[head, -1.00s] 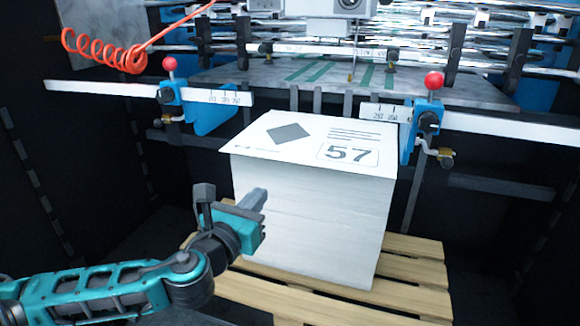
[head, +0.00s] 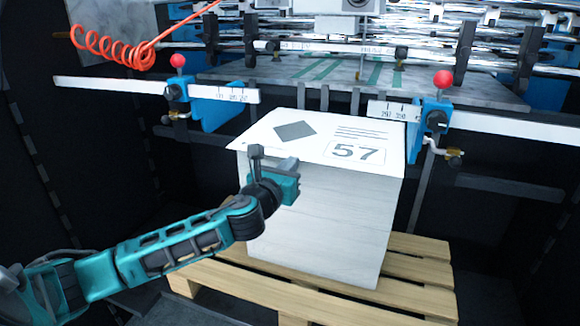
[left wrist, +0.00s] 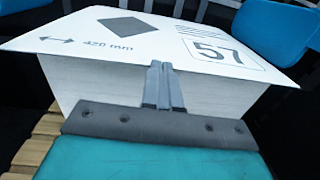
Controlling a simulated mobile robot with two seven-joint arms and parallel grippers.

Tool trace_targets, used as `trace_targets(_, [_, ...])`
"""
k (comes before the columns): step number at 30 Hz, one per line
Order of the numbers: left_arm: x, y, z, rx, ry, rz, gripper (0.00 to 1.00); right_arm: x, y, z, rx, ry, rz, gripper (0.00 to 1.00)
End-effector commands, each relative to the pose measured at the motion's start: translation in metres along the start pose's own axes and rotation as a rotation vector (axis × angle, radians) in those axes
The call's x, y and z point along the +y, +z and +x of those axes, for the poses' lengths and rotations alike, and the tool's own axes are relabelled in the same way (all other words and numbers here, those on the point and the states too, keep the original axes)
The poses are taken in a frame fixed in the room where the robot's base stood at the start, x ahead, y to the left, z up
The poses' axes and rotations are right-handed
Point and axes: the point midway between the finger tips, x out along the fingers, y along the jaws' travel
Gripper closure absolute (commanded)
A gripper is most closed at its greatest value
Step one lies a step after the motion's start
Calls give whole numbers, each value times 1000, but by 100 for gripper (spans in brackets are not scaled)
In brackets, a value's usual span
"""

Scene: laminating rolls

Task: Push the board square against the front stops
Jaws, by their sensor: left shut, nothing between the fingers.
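The white board (head: 307,131), printed with a grey diamond and "57", lies on top of a tall white stack (head: 325,215). In the left wrist view the board (left wrist: 120,45) juts out past the stack on the near side and at the left. The front stops (head: 325,98) look to be the grey upright bars behind the stack; I cannot tell whether the board touches them. My left gripper (head: 287,164) is shut and empty at the board's near edge. Its fingertips (left wrist: 162,68) are close to that edge; contact is unclear. My right gripper is not in view.
The stack stands on a wooden pallet (head: 415,285). Blue guides with red knobs (head: 443,80) flank the stack's far side on white scale rails (head: 520,129). A red coiled hose (head: 105,45) hangs at upper left. Machine rollers lie behind.

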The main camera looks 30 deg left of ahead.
Motion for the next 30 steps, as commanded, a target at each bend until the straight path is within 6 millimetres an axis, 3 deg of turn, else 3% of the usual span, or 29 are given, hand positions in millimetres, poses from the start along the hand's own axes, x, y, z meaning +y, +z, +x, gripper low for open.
trace_targets(11, [0,0,3,1,1,0,100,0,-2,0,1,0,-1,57])
trace_targets(21, [0,0,28,1,-1,0,100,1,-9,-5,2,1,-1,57])
trace_targets(30, [0,0,28,1,-1,0,100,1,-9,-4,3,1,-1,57])
